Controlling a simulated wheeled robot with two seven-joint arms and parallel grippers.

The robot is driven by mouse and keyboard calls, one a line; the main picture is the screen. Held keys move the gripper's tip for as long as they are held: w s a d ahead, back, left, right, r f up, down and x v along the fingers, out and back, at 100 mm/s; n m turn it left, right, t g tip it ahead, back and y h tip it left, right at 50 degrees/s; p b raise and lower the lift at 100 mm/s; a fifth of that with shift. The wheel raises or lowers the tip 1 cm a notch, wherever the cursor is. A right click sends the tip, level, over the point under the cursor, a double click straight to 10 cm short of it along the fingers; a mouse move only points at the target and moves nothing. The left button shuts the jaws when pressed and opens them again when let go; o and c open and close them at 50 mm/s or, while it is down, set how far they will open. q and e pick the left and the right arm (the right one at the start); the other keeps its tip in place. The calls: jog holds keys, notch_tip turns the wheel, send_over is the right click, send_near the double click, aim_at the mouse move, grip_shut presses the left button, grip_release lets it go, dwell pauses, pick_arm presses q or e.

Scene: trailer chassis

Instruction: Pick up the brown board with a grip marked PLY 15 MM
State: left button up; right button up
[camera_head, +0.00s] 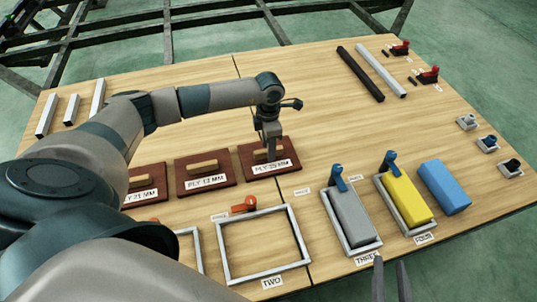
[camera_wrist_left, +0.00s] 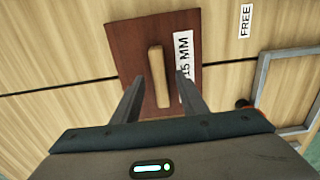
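The brown board marked PLY 15 MM (camera_head: 245,156) lies on the table, the rightmost of three in the head view. In the left wrist view the board (camera_wrist_left: 125,45) has a light wooden grip (camera_wrist_left: 158,75) across its middle and a white label partly hidden by a finger. My left gripper (camera_head: 270,146) is over this board, pointing down. In the wrist view its fingertips (camera_wrist_left: 159,76) are apart, one on each side of the grip, with gaps visible. My right gripper (camera_head: 391,262) is open and empty at the bottom edge of the head view.
Two similar brown boards (camera_head: 205,183) lie to the left, the farthest partly behind my left arm. Empty grey frames (camera_head: 222,252) stand in front. A grey block (camera_head: 350,218), yellow block (camera_head: 405,200) and blue block (camera_head: 444,187) are at right. The table's middle back is clear.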

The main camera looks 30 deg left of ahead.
pick_arm(q)
jog(key=shift+f, duration=0.15)
dwell(0.3)
grip_shut()
dwell(1.2)
